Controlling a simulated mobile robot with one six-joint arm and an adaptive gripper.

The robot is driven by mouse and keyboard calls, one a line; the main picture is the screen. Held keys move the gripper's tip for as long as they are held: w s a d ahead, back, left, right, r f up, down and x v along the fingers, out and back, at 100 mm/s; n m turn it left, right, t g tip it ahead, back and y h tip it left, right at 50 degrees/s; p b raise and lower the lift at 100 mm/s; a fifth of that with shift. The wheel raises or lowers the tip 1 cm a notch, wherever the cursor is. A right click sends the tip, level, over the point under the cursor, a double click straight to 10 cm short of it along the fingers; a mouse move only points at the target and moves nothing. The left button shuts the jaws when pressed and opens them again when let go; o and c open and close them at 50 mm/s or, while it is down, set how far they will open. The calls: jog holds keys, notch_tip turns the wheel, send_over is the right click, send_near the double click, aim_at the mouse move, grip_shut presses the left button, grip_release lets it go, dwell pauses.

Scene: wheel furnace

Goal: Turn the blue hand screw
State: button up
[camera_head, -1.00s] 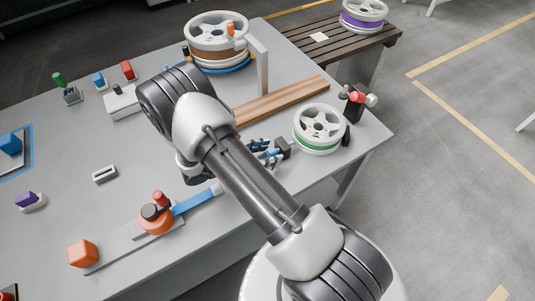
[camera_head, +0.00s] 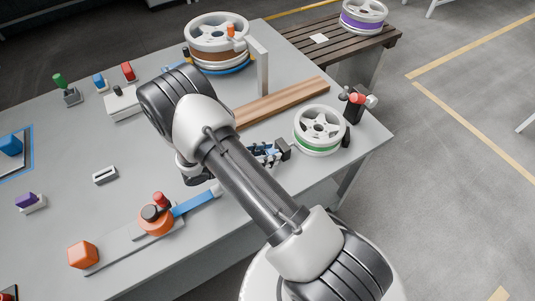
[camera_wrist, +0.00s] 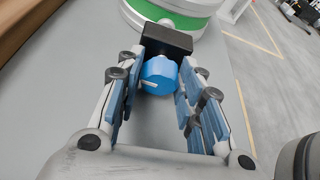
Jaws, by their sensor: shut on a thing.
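The blue hand screw (camera_wrist: 159,76) is a round blue knob on the front of a small black block (camera_wrist: 167,39). In the wrist view it sits between the fingertips of my gripper (camera_wrist: 160,70), which is shut on it with a finger pad on each side. In the head view my gripper (camera_head: 264,152) is partly behind my arm, just left of the black block (camera_head: 283,148). The hand screw is hard to tell apart from the blue finger pads there.
A white wheel with a green band (camera_head: 319,130) stands just beyond the block, and a wooden beam (camera_head: 281,103) lies behind. A small black stand with a red knob (camera_head: 356,102) is near the table's right edge. An orange-based device with a blue lever (camera_head: 194,203) lies front left.

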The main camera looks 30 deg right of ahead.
jog(key=shift+n+g, duration=0.4)
jog(key=o, duration=1)
jog(key=shift+o, duration=0.2)
jog(key=v, duration=1.2)
